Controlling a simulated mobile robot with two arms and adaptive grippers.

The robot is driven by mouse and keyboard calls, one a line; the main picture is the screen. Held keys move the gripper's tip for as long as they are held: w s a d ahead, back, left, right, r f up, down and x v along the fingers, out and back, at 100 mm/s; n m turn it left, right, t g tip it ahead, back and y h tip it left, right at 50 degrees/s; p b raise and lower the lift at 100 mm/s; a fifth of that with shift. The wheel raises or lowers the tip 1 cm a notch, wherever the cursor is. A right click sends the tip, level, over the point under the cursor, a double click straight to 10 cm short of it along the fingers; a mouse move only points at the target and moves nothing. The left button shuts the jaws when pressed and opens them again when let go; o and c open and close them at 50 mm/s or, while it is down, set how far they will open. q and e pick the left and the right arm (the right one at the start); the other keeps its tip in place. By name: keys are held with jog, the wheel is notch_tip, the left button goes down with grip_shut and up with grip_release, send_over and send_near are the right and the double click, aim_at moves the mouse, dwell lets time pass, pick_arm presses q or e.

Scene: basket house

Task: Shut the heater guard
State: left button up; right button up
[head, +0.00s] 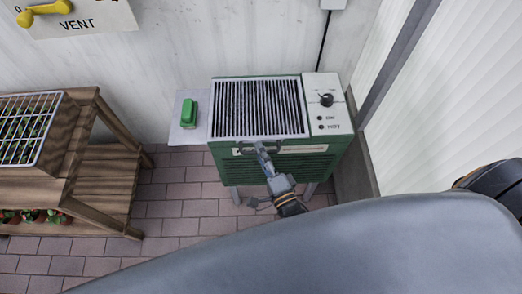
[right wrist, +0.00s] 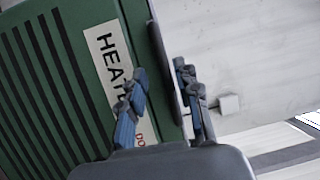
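The green heater (head: 275,165) stands against the back wall. Its guard (head: 258,107), a light frame with dark bars, appears to lie flat over the top; any small gap under it cannot be made out. A dark handle (head: 243,151) is at its front edge. My right gripper (head: 263,150) is at the middle of that edge. In the right wrist view its two fingers (right wrist: 160,78) are apart, on either side of the heater's front top edge, one over the HEATER label (right wrist: 112,60). Contact is not clear. My left gripper is not in view.
A control panel with a black knob (head: 326,100) is right of the guard. A green object (head: 189,113) sits on a pale plate at the left. A wooden bench (head: 100,165) with a wire rack stands farther left. Brick floor (head: 180,205) between bench and heater is clear.

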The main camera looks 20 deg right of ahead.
jog(key=s+d, duration=0.1)
jog(key=s, duration=1)
jog(key=shift+s+d+f, duration=0.2)
jog(key=shift+s+f, duration=0.2)
jog(key=s+d+f+n+g, duration=0.1)
jog(key=s+f+n+g, duration=0.3)
jog(key=f, duration=0.7)
jog(key=s+d+f+n+g, duration=0.15)
jog(key=f+n+g, duration=0.35)
jog(key=f, duration=0.7)
jog(key=s+d+f+n+g+h, duration=0.1)
jog(key=s+d+f+n+g, duration=0.2)
jog(key=s, duration=0.5)
jog(key=s+d+f+n+g+h, duration=0.1)
jog(key=s+d+f+n+g, duration=0.2)
jog(key=s+f, duration=0.6)
jog(key=f+n+g, duration=0.1)
jog(key=n+g, duration=0.1)
jog(key=n, duration=0.1)
jog(key=shift+s+d+n+g, duration=0.25)
jog(key=shift+d+n+g, duration=0.05)
jog(key=shift+d+n, duration=0.1)
jog(key=shift+f, duration=0.1)
